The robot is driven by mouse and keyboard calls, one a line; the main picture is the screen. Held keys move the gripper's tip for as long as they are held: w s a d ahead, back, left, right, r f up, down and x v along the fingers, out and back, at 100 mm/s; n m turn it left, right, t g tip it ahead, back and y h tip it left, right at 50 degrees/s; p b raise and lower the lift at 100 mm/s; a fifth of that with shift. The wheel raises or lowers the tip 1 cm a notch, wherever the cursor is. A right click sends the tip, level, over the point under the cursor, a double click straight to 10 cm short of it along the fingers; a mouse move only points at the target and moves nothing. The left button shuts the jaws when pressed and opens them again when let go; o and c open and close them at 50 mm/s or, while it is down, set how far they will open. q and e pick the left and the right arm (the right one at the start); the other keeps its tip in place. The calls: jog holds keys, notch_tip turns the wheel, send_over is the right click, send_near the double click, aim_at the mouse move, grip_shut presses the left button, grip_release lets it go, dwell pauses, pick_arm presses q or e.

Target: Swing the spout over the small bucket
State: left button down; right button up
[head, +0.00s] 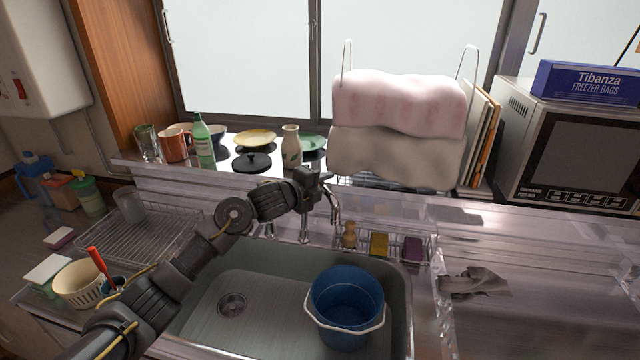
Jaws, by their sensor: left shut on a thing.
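The small blue bucket (347,325) with a white handle stands in the right part of the sink (255,300). The metal spout (336,212) is at the back of the sink, partly hidden by my left gripper; its tip points down behind the bucket, near the sink's rear edge. My left gripper (325,196) reaches across the sink from the lower left and is shut on the spout. The jaws' exact contact is hard to make out. My right gripper is not in view.
A rack with a brush and sponges (379,245) hangs at the sink's back right. A wire dish rack (150,245) and a cream bowl (78,286) are on the left. A grey cloth (475,282) lies on the right counter. The drain side of the sink is clear.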

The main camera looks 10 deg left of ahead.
pick_arm(q)
jog(key=shift+r, duration=0.1)
jog(key=c, duration=1.3)
grip_release()
jog(key=shift+w+d, duration=0.1)
jog(key=shift+s+a, duration=0.35)
jog(key=shift+s, duration=0.05)
jog(key=b+v, duration=0.2)
jog(key=v, duration=0.7)
jog(key=shift+s+a, duration=0.15)
jog(key=shift+s, duration=0.25)
